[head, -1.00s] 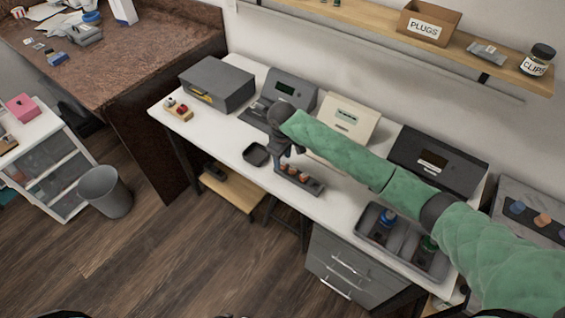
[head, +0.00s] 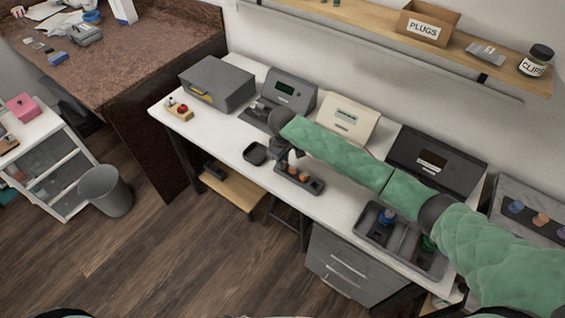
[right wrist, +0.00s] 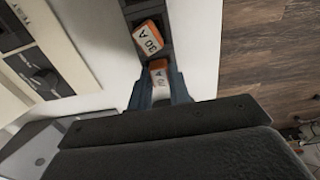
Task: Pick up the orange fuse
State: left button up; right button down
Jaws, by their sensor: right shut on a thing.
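A dark fuse holder (head: 315,187) lies near the front edge of the white bench, with orange fuses in it. My right gripper (head: 289,160) is low over its left end, with a small pale part showing at the fingers. In the right wrist view, my right gripper (right wrist: 159,92) is shut on an orange fuse (right wrist: 158,76) with a white label. Another orange fuse (right wrist: 149,39), marked "30 A", sits in the holder just beyond. I cannot tell whether the held fuse is clear of its slot. My left gripper is not in view.
A small black dish (head: 255,154) stands left of the holder. A grey tray (head: 367,238) with blue and green parts is to its right. Several devices line the back, including a cream box (head: 350,118) and a black box (head: 437,160). A shelf (head: 380,22) hangs above.

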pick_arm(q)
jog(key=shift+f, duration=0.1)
pick_arm(e)
jog(key=shift+r, duration=0.1)
jog(key=shift+r, duration=0.2)
notch_tip(320, 180, up, 3)
jog(key=shift+f+b, duration=0.1)
jog(key=shift+b, duration=0.95)
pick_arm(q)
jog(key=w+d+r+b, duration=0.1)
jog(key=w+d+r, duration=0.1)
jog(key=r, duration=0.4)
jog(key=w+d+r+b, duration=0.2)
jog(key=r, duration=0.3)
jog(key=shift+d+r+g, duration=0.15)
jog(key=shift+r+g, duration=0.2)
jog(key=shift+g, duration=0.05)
pick_arm(e)
jog(key=s+d+r, duration=0.2)
jog(key=s+r, duration=0.5)
jog(key=s, duration=0.4)
jog(key=shift+s+d+r, duration=0.2)
jog(key=shift+d+r, duration=0.05)
jog(key=shift+r, duration=0.05)
